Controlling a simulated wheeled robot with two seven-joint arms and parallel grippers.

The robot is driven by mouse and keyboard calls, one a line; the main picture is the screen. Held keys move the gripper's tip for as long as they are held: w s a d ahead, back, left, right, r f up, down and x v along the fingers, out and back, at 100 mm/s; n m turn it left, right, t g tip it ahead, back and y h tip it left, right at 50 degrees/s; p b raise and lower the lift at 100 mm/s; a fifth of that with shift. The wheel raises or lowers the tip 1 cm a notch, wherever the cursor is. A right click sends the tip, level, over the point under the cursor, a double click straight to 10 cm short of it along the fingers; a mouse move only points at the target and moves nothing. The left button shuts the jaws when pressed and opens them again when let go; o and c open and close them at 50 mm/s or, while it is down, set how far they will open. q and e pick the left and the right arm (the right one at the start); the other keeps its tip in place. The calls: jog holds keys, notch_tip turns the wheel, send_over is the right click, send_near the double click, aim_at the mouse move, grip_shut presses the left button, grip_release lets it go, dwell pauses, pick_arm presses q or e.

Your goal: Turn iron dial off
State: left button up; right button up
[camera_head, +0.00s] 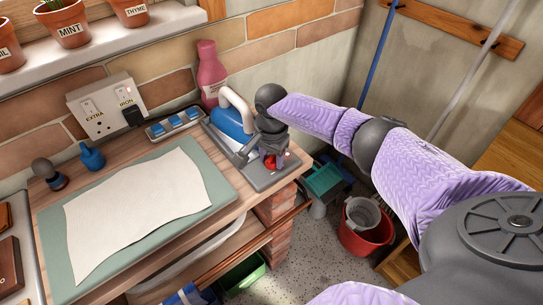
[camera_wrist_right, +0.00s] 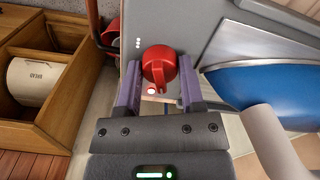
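The blue iron (camera_head: 230,120) with a pale handle rests on a grey iron base (camera_head: 262,180) at the right end of the worktop. It also shows at the right of the right wrist view (camera_wrist_right: 265,85). A red dial (camera_wrist_right: 157,68) sits on the grey panel, with a small lit red-and-white spot (camera_wrist_right: 151,91) beside it. In the head view the dial (camera_head: 270,162) is partly hidden by my right gripper (camera_head: 276,158). My right gripper (camera_wrist_right: 160,80) is open, one purple finger on each side of the dial, with narrow gaps visible. My left gripper is out of view.
A wall socket (camera_head: 100,105) marked EXTRA and IRON holds a black plug. A pink bottle (camera_head: 211,75) stands behind the iron. A white cloth (camera_head: 135,210) lies on a green mat. A red bucket (camera_head: 365,232) stands on the floor at right.

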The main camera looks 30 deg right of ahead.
grip_shut()
